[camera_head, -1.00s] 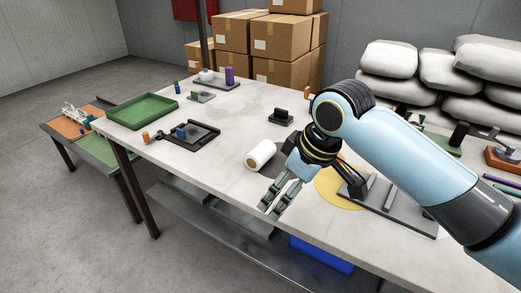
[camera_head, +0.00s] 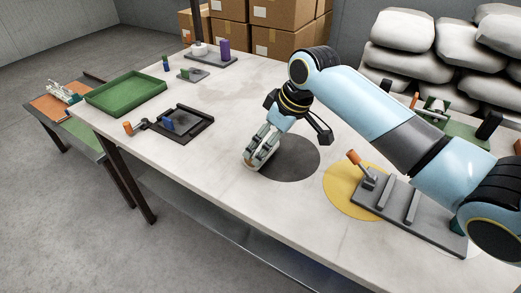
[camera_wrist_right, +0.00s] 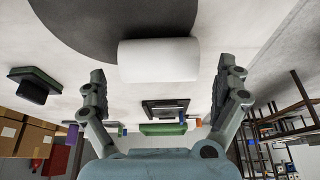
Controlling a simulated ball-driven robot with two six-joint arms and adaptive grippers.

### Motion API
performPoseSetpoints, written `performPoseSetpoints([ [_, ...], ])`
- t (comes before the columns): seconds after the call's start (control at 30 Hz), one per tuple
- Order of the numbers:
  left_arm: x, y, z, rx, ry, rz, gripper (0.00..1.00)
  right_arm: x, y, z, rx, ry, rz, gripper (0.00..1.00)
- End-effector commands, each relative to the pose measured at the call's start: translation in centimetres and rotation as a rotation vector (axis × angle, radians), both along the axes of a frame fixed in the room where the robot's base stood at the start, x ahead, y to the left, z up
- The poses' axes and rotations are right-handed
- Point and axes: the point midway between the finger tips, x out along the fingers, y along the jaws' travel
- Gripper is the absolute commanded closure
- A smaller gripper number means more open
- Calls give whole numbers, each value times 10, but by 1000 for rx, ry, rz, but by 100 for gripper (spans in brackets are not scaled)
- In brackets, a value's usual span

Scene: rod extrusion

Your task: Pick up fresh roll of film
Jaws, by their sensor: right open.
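The roll of film is a white cylinder (camera_wrist_right: 158,60) lying on its side across the top of the right wrist view, by the edge of a dark round patch. My right gripper (camera_wrist_right: 162,80) is open, with one finger to each side of the roll. I see gaps between the fingers and the roll's ends in this view. In the head view my right gripper (camera_head: 262,150) is low over the table beside the dark patch, and it hides most or all of the roll. My left gripper is not in view.
A dark round mat (camera_head: 290,160) and a yellow one (camera_head: 345,200) lie on the table (camera_head: 200,205). A grey fixture with an orange-handled lever (camera_head: 415,215) stands to the right. A black tray (camera_head: 180,125) and a green tray (camera_head: 125,93) are at left.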

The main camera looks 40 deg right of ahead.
Motion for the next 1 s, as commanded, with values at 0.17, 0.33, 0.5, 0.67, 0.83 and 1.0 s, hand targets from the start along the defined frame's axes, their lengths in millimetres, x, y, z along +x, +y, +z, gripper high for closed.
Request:
performPoseSetpoints([
  [0.17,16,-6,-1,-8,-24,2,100,16,5,-22,3,1,-2,0],
  [0.33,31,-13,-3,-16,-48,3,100,23,7,-41,0,0,-1,0],
  [0.5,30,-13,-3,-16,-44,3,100,24,7,-42,-1,0,0,0],
  [0.67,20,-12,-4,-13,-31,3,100,23,7,-42,-1,0,0,10],
  [0.83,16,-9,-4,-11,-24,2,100,23,7,-42,-1,0,0,33],
  [1.0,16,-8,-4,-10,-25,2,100,23,7,-42,-1,1,0,44],
])
